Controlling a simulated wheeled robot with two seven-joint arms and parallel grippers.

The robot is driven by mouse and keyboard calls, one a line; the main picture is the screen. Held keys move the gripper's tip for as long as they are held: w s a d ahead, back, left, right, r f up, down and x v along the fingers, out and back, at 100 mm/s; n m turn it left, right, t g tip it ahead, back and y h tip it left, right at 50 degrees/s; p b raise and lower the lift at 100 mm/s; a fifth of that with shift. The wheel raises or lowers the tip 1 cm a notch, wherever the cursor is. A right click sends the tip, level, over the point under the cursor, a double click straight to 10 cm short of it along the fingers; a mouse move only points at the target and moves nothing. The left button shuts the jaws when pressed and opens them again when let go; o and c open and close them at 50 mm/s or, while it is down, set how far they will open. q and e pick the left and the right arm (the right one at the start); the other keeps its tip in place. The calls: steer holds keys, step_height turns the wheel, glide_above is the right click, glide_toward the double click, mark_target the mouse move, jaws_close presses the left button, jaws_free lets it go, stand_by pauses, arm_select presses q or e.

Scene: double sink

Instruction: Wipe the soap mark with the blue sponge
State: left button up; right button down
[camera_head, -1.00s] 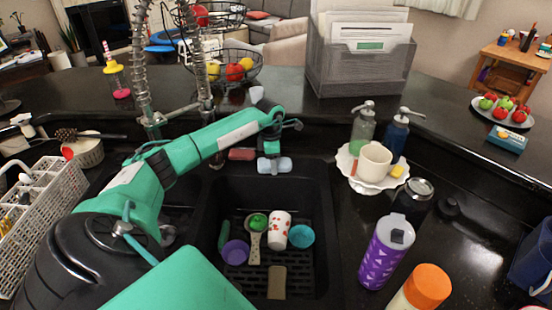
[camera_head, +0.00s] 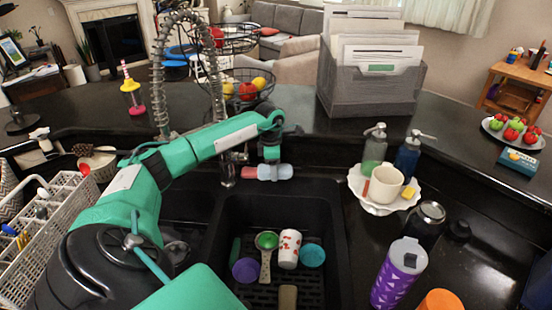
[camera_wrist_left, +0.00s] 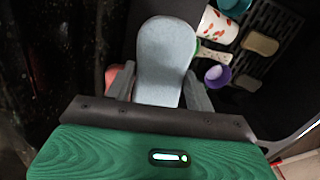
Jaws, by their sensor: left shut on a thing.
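My left gripper (camera_head: 271,160) is shut on the light blue sponge (camera_head: 276,173) at the back edge of the sink. In the left wrist view the sponge (camera_wrist_left: 166,52) sticks out between the two fingers. A red-pink thing (camera_head: 249,173) lies directly left of the sponge in the head view. It shows in part beside one finger in the wrist view (camera_wrist_left: 112,74). I cannot make out a soap mark; the surface under the sponge is hidden. My right gripper is not in view.
The black sink (camera_head: 335,225) holds a red-patterned cup (camera_head: 289,249), a purple bowl (camera_head: 245,270), a teal bowl (camera_head: 312,255) and a spoon (camera_head: 265,265). The faucet (camera_head: 227,172) stands left of the sponge. Soap bottles (camera_head: 373,152) and a plate (camera_head: 363,199) stand to the right.

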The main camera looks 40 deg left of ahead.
arm_select(q)
step_height(320, 180, up, 2)
steer(key=shift+r+p, duration=0.25)
steer(key=shift+p, duration=0.25)
steer(key=shift+r, duration=0.15)
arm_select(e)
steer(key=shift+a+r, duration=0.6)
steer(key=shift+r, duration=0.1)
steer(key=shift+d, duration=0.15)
